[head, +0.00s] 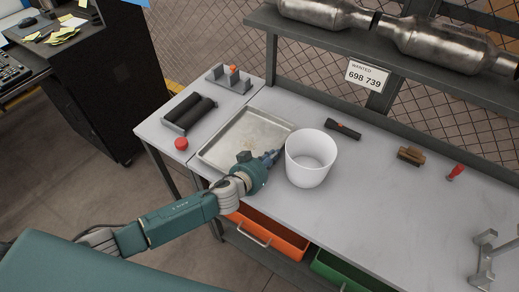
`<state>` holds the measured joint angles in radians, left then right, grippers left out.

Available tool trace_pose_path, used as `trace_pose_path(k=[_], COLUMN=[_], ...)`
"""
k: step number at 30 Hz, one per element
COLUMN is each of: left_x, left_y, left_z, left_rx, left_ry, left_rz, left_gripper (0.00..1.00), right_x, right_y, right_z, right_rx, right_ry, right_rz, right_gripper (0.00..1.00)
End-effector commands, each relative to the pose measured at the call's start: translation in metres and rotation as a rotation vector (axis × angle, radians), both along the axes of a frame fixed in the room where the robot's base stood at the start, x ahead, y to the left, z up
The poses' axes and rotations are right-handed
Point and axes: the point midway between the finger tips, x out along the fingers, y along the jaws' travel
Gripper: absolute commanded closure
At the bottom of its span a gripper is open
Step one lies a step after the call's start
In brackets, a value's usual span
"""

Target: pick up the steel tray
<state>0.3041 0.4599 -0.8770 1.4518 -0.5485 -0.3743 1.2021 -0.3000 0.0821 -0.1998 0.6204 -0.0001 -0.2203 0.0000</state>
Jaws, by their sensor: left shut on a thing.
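The steel tray (245,130) is a shallow, rectangular metal pan at the left part of the grey workbench. It looks empty where it shows. My left gripper (277,154) reaches over its near right side, with its fingers shut at the tray's right rim. The gripper and wrist hide part of that rim and the near corner. The fingertips are close beside the white bucket (311,160); I cannot tell whether they touch it. My right gripper is not in view.
The bucket stands right of the tray. Black rollers (189,113) and a red button (181,144) lie to the left. A flashlight (343,129), a brush (411,156) and a red-handled tool (456,172) lie to the right. An orange drawer (268,233) is open below.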

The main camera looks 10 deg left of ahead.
Motion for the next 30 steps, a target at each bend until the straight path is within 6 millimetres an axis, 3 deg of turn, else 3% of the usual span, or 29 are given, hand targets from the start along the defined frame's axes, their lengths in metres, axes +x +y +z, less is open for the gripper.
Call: trace_pose_path(k=[8,11,21,30], left_x=[0.002,0.002,0.001,0.001], left_y=[0.0,0.0,0.0,0.0], left_z=[0.024,0.044,0.142,0.193], left_rx=[0.0,-0.001,-0.001,0.0], left_ry=[-0.008,-0.009,-0.011,-0.008], left_rz=[-0.001,-0.002,-0.003,-0.001], left_gripper=[1.0,1.0,1.0,1.0], right_x=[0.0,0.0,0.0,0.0], right_y=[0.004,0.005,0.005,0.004], right_z=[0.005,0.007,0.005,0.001], right_rx=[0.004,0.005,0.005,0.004], right_ry=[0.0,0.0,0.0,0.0], right_rz=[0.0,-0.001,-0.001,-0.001], right_gripper=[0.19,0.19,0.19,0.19])
